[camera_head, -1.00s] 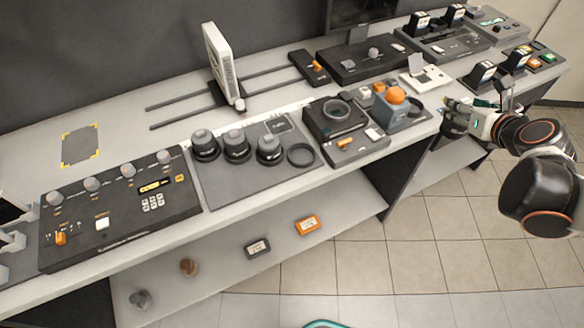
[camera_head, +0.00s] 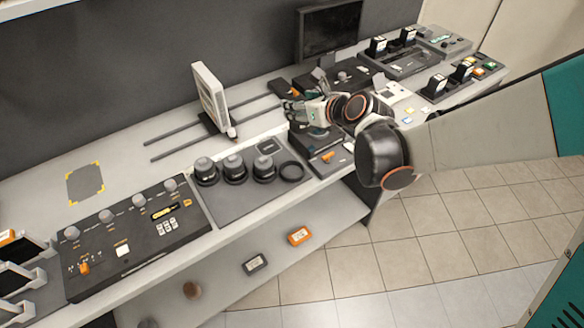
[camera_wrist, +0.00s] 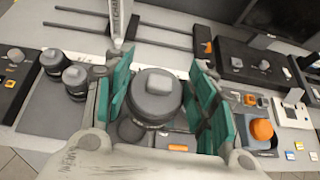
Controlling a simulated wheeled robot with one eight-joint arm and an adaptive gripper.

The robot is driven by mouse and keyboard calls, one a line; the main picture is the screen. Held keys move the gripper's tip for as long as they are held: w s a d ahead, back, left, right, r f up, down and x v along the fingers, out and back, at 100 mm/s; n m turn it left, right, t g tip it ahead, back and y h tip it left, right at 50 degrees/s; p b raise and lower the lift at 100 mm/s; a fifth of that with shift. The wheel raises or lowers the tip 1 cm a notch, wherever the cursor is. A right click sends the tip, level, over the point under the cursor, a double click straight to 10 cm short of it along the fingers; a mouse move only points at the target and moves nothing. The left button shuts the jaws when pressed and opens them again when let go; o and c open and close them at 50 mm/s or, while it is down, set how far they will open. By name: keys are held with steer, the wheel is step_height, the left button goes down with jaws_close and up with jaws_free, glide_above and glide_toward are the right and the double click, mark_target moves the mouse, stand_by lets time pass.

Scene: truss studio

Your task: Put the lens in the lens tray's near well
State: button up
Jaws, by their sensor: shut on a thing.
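My gripper (camera_head: 296,108) is above the right end of the bench, near the black unit beside the lens tray. In the wrist view its teal finger pads (camera_wrist: 158,100) are shut on a lens (camera_wrist: 153,108), a dark round barrel with a grey cap, cap facing the camera. The held lens is hard to make out in the head view. The grey lens tray (camera_head: 238,208) lies left of my gripper. Several other capped lenses (camera_head: 235,170) stand in a row on it. An empty dark ring (camera_head: 291,180) sits at the row's right end.
A black control panel (camera_head: 130,250) is left of the tray. An upright white panel (camera_head: 208,95) on rails stands behind it. An orange knob (camera_wrist: 262,130) is right of my gripper in the wrist view.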

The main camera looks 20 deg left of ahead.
steer(key=shift+s+a+r, duration=0.1)
steer(key=shift+s+a, duration=0.05)
steer(key=shift+a, duration=0.3)
steer(key=shift+s+a+r, duration=0.1)
steer(key=shift+s+a, duration=0.05)
steer(key=shift+a, duration=0.25)
steer(key=shift+s+a+f, duration=0.15)
steer(key=shift+a+f, duration=0.05)
steer(key=shift+a, duration=0.05)
step_height(320, 180, down, 20)
steer(key=b, duration=1.3)
steer(key=shift+r, duration=0.2)
steer(key=o, duration=1.5)
steer(key=shift+n, duration=0.3)
